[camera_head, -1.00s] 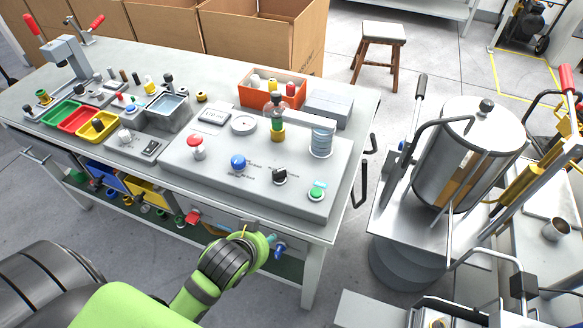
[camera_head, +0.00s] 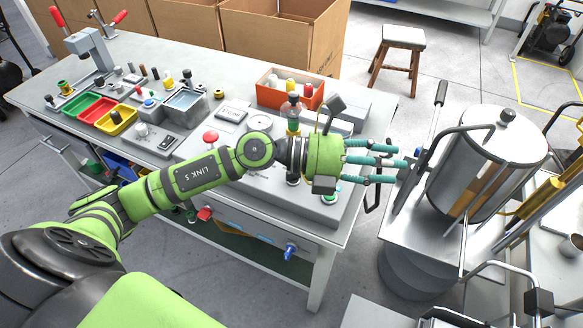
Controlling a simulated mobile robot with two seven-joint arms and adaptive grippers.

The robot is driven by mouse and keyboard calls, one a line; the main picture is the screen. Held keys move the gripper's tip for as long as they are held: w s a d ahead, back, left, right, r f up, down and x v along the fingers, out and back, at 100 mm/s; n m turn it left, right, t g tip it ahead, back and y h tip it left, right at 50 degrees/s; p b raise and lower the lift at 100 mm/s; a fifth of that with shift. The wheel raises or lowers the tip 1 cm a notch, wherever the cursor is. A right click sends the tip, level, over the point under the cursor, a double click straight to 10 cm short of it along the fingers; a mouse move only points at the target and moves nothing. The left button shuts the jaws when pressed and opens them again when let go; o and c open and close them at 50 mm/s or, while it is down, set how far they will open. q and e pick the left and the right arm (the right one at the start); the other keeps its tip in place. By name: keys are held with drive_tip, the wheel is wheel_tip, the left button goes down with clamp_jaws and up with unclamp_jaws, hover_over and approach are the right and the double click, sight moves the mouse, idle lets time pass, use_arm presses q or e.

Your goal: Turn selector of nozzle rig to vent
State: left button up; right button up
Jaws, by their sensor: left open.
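My right gripper is not in view.
An orange bin (camera_head: 309,103) of bottles stands behind the rig. Coloured trays (camera_head: 122,116) and small parts lie to the left. A steel tank (camera_head: 485,165) on a stand is close to the right of my fingers. A gap of floor separates bench and tank stand.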

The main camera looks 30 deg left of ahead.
use_arm(q)
drive_tip(key=a+f+m+g+y, duration=0.3)
drive_tip(key=a+f+m+y, duration=0.1)
drive_tip(key=a+f+y, duration=0.15)
drive_tip(key=m+y, duration=0.1)
drive_tip(key=y, duration=0.7)
approach(293, 175)
wheel_tip(293, 175, down, 2)
drive_tip(key=w, duration=0.2)
drive_tip(key=shift+g+h, duration=0.25)
drive_tip(key=shift+g, duration=0.05)
drive_tip(key=p+x, duration=0.2)
drive_tip(key=x, duration=0.4)
drive_tip(key=shift+w+a+f, duration=0.1)
drive_tip(key=shift+a+f, duration=0.05)
drive_tip(key=shift+f, duration=0.15)
clamp_jaws()
